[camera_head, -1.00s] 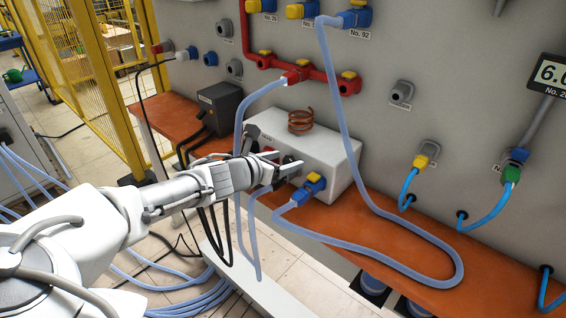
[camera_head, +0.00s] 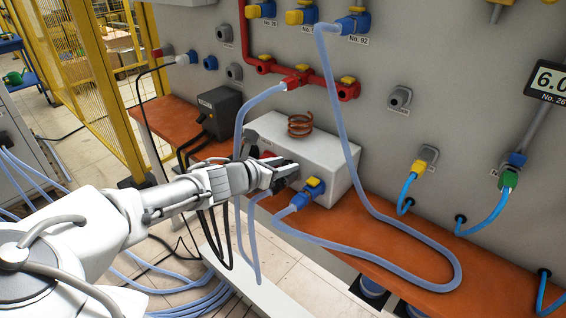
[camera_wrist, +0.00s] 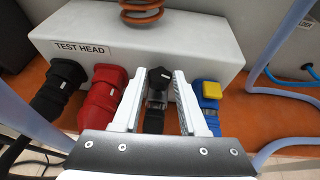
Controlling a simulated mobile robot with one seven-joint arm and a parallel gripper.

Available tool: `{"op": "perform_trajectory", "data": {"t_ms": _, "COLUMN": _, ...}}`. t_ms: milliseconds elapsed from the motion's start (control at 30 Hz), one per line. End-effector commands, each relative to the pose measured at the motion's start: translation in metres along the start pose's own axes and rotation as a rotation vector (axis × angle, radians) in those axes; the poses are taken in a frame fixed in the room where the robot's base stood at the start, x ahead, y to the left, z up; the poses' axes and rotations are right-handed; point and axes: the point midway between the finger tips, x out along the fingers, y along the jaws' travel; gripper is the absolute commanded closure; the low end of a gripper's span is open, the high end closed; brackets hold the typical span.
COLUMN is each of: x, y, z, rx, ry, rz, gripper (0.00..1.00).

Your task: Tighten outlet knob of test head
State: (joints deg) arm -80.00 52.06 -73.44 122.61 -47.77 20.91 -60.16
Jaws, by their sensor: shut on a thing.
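The test head (camera_head: 315,150) is a white box on the orange bench, with a copper coil (camera_head: 300,123) on top. In the wrist view its front carries the "TEST HEAD" label (camera_wrist: 82,48). A black outlet knob (camera_wrist: 159,76) with a white mark sits on a black fitting there, between a red connector (camera_wrist: 104,97) and a blue fitting with a yellow knob (camera_wrist: 210,91). My gripper (camera_head: 286,176) is at the front of the test head, its fingers on either side of the black knob and shut on it. In the head view the fingers and arm largely hide the knob.
Light-blue hoses (camera_head: 378,226) loop across the bench (camera_head: 345,232) and hang beside my arm. A black connector (camera_wrist: 59,88) sits at the left of the test head's front. A dark grey box (camera_head: 220,112) stands at the bench's left. The grey panel rises behind.

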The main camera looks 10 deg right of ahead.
Motion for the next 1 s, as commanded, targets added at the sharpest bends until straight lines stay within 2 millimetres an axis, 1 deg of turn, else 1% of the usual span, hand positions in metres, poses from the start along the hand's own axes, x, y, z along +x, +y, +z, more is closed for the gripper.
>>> {"op": "perform_trajectory", "data": {"t_ms": 33, "x": -0.002, "y": 0.001, "z": 0.004, "rx": 0.004, "ry": 0.002, "rz": -0.012, "gripper": 1.0}}
{"op": "perform_trajectory", "data": {"t_ms": 333, "x": -0.002, "y": 0.004, "z": 0.007, "rx": 0.061, "ry": 0.004, "rz": -0.152, "gripper": 1.0}}
{"op": "perform_trajectory", "data": {"t_ms": 800, "x": 0.002, "y": 0.011, "z": 0.004, "rx": 0.18, "ry": 0.004, "rz": -0.436, "gripper": 1.0}}
{"op": "perform_trajectory", "data": {"t_ms": 1000, "x": 0.003, "y": 0.012, "z": 0.002, "rx": 0.215, "ry": 0.003, "rz": -0.521, "gripper": 1.0}}
